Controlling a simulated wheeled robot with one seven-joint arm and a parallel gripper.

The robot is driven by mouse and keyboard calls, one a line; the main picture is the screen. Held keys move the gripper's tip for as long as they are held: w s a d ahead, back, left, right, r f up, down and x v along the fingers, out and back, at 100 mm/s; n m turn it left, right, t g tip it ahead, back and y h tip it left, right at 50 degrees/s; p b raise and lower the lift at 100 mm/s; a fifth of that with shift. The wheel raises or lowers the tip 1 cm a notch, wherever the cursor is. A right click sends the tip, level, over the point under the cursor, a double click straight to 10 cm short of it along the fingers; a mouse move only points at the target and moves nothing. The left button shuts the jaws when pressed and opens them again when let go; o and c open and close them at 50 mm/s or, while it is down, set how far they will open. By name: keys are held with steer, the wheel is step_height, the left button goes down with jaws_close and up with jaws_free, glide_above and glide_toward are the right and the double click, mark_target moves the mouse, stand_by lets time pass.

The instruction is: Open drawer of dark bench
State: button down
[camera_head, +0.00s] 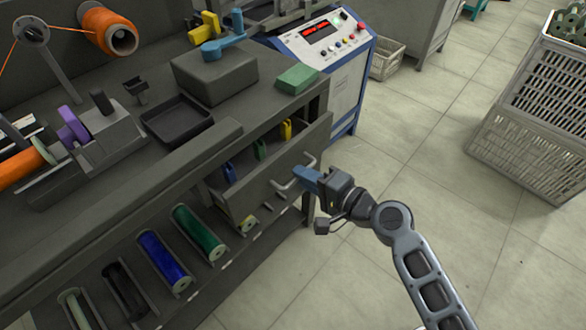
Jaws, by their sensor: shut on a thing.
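The dark bench (105,215) fills the left side of the head view. Its drawer (262,187) is at the right end, under the bench top, with its front standing out from the bench. Blue, green and yellow items show inside the drawer, so it stands at least partly open. A grey bar handle (298,172) is on the drawer front. My gripper (302,177) is at the handle and shut on it, with the arm reaching in from the lower right. The fingertips are small in this view, and the gripper body hides part of the handle.
Below the drawer are slots with coloured spools (163,258). On the bench top are a dark tray (177,122), a grey box (215,72) and a green block (297,79). A control cabinet (325,45) stands behind. The floor (400,180) right of the bench is clear up to a crate (535,115).

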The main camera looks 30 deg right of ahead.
steer(key=f+b+v, duration=0.2)
steer(key=v, duration=0.8)
steer(key=shift+s, duration=0.4)
steer(key=shift+d+f, duration=0.1)
steer(key=shift+d, duration=0.05)
steer(key=c, duration=1.2)
jaws_free()
steer(key=shift+v, duration=3.9)
